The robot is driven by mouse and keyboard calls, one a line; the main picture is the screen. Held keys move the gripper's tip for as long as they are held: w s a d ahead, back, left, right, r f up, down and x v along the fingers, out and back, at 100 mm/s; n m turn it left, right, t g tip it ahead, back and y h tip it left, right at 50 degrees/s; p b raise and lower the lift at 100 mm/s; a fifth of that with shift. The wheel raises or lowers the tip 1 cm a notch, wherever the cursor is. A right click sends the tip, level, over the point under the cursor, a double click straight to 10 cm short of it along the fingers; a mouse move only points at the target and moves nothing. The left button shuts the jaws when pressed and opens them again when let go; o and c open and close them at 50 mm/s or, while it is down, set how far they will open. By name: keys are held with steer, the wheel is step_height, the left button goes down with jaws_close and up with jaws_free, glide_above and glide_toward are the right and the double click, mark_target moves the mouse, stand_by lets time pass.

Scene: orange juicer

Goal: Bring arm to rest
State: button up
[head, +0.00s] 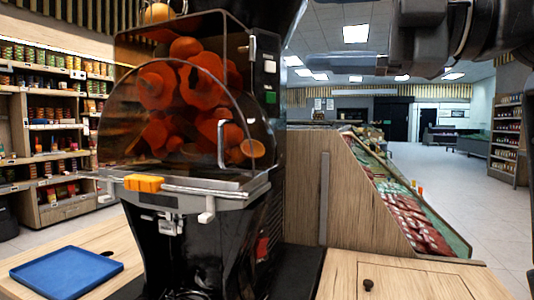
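Part of my arm (450,35) crosses the top right corner as dark grey links, held high in front of the shop's aisle. My gripper's fingers cannot be made out, and the arm runs out of the frame. The orange juicer (258,200) stands large at the centre left, with a clear curved cover over orange parts.
A blue tray (66,272) lies on the wooden counter at the lower left. A slanted wooden display (345,200) with packaged goods stands behind right. A wooden cabinet top (410,280) is at the lower right. Stocked shelves (50,125) line the left; open floor lies right.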

steer(key=w+d+f+m+t+h, duration=0.1)
steer(key=d+f+m+t+h, duration=0.2)
steer(key=f+m, duration=0.55)
steer(key=w+d+f+m+t+h, duration=0.15)
steer(key=f+m+t, duration=0.3)
steer(key=f, duration=0.65)
steer(key=w+d+f+m+t+h, duration=0.2)
steer(key=f+m+t+h, duration=0.1)
steer(key=f+m, duration=0.55)
steer(key=s+d+f+m+h, duration=0.25)
steer(key=s+f, duration=0.35)
steer(key=f, duration=0.3)
steer(key=s+d+f+m+h, duration=0.1)
steer(key=s+f+m+h, duration=0.4)
steer(key=f, duration=0.4)
steer(key=s+d+f+m+g+h, duration=0.1)
steer(key=s+d+f, duration=0.15)
steer(key=s, duration=1.25)
steer(key=s+d+f+g+h, duration=0.1)
steer(key=s+d+f+g, duration=0.15)
steer(key=s, duration=1.15)
step_height(320, 180, up, 13)
steer(key=a+p, duration=0.1)
steer(key=p, duration=1.2)
steer(key=shift+s+f+t, duration=0.2)
steer(key=shift+s+t, duration=0.15)
steer(key=shift+t, duration=0.05)
steer(key=shift+f, duration=0.1)
steer(key=shift+c, duration=0.4)
